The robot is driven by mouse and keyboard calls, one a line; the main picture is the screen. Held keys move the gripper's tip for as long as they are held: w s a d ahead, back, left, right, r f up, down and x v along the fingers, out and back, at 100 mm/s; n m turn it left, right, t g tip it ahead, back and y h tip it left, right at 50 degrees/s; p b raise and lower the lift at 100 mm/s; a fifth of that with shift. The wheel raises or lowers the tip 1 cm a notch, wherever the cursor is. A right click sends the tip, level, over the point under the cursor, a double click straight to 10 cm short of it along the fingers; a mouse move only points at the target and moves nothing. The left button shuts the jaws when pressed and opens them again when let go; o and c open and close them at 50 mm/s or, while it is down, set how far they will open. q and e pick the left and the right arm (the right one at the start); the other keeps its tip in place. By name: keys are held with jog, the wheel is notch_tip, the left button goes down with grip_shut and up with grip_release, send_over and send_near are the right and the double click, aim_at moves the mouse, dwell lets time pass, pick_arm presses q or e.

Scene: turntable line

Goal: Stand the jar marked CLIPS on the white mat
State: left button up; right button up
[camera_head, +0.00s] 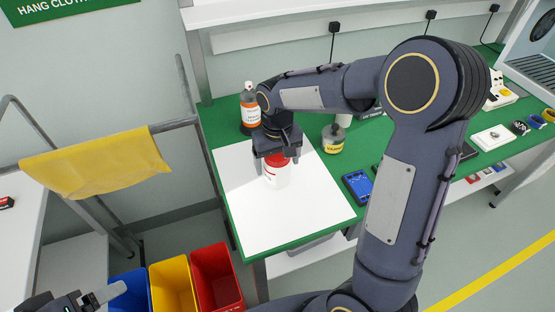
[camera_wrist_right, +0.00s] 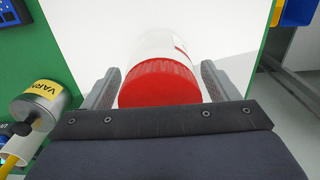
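The white jar with a red lid (camera_head: 277,180) is over the white mat (camera_head: 250,218) on the green bench, upright. Red marks show on its side, but I cannot read the word. My right gripper (camera_head: 276,160) points down over it, with one finger on each side of the jar. In the right wrist view the red lid (camera_wrist_right: 160,84) lies between the fingers, close to both. I cannot tell whether they touch it, or whether the jar's base rests on the mat. My left gripper (camera_head: 95,299) is at the bottom left, away from the mat, partly cut off.
An orange-labelled bottle (camera_head: 250,108) stands behind the mat. A yellow-labelled tin (camera_head: 333,139) and a blue box (camera_head: 357,187) are to its right. Red (camera_head: 217,280), yellow and blue bins stand below left. A yellow cloth (camera_head: 95,165) hangs on a rail. The mat's front is clear.

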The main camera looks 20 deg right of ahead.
jog(key=shift+o, duration=0.2)
notch_tip(320, 180, up, 12)
jog(key=shift+r+p, duration=0.1)
jog(key=shift+p, duration=0.25)
jog(key=s+f+t+y, duration=0.1)
jog(key=s+t+y, duration=0.1)
jog(key=s, duration=0.8)
jog(key=s+a+f+m+t+y, duration=0.1)
jog(key=s+f+t, duration=0.1)
jog(key=s, duration=0.9)
jog(key=shift+s+f+t+y, duration=0.2)
jog(key=shift+s+t+y, duration=0.15)
jog(key=shift+t, duration=0.45)
